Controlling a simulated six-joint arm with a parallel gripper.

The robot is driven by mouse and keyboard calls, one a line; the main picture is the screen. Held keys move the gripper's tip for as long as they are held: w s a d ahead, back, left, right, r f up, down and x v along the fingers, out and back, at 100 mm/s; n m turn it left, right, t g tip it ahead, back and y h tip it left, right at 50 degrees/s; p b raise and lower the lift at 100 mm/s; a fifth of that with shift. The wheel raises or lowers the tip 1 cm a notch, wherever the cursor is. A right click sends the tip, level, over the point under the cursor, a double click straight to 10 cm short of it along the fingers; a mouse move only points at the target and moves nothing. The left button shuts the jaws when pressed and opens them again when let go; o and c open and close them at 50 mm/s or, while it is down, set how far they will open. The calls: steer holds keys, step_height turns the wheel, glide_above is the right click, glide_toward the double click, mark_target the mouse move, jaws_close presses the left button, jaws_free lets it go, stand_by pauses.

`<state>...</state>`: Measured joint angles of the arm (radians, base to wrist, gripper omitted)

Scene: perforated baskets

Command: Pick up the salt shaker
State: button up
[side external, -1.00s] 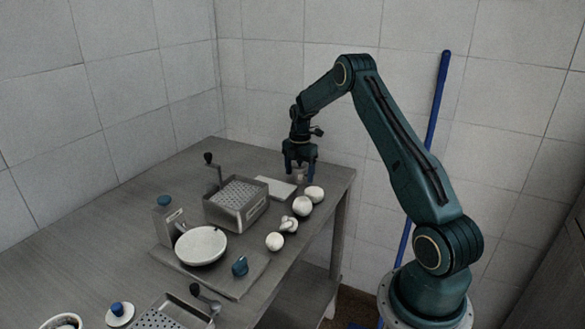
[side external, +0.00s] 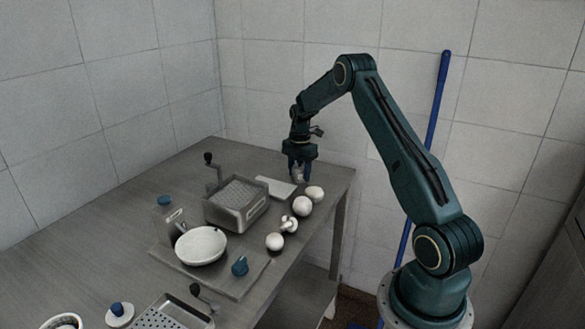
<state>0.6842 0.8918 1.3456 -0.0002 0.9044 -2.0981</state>
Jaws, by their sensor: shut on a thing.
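My gripper (side external: 299,172) points down over the far right corner of the table. It is shut on a small pale object, taken to be the salt shaker (side external: 298,175), which shows between the blue fingers. The fingers hide most of it. I cannot tell whether its base touches the table.
A white board (side external: 275,187) lies just left of my gripper. White round items (side external: 303,206) lie in front of it along the right edge. A perforated metal basket (side external: 237,220) with a crank, a white bowl (side external: 201,261) and a blue-capped container (side external: 166,222) stand further left.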

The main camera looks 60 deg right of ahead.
mark_target(300, 168)
steer(key=shift+r, duration=0.2)
step_height(300, 168, up, 20)
steer(key=shift+f, duration=0.15)
stand_by(0.4)
steer(key=shift+f, duration=0.1)
stand_by(0.5)
steer(key=s+a+f, duration=0.8)
steer(key=f, duration=0.1)
steer(key=shift+s, duration=0.4)
steer(key=shift+f, duration=0.2)
steer(key=shift+f, duration=1.9)
